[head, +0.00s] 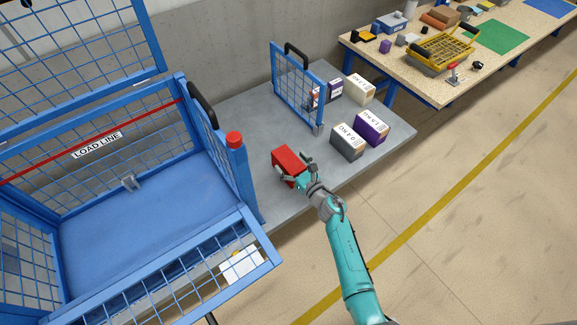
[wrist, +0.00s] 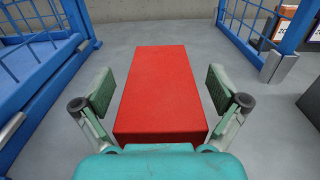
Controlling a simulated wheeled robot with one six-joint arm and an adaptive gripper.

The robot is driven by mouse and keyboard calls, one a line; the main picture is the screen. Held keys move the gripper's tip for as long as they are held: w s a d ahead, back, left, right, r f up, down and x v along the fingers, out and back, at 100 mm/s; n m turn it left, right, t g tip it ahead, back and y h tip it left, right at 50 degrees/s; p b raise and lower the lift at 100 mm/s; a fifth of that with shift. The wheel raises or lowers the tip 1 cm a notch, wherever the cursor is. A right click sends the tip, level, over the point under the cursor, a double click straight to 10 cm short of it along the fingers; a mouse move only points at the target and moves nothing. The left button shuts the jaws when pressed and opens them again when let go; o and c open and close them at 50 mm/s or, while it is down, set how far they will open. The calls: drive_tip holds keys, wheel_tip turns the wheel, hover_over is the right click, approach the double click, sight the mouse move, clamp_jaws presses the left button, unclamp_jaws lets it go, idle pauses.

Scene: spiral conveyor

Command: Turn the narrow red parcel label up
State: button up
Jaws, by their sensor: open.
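The narrow red parcel (head: 286,160) lies on the grey platform in the head view, just right of the blue cage. No label shows on its top or on the near end in the wrist view (wrist: 160,88); its other sides are hidden. My gripper (head: 293,168) is open at the parcel's near end. In the wrist view its two fingers (wrist: 160,92) stand one on each side of the parcel, with a visible gap on both sides.
The blue mesh cage (head: 246,192) stands close on the left. A blue mesh panel (head: 318,103) stands behind. Grey (head: 347,142), purple (head: 371,129) and cream (head: 359,89) parcels with white labels up stand to the right.

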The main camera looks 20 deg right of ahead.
drive_tip(key=c, duration=1.8)
drive_tip(key=shift+w+r, duration=0.1)
drive_tip(key=shift+r, duration=0.1)
drive_tip(key=shift+r, duration=0.1)
wheel_tip(320, 180, up, 18)
drive_tip(key=shift+f, duration=0.1)
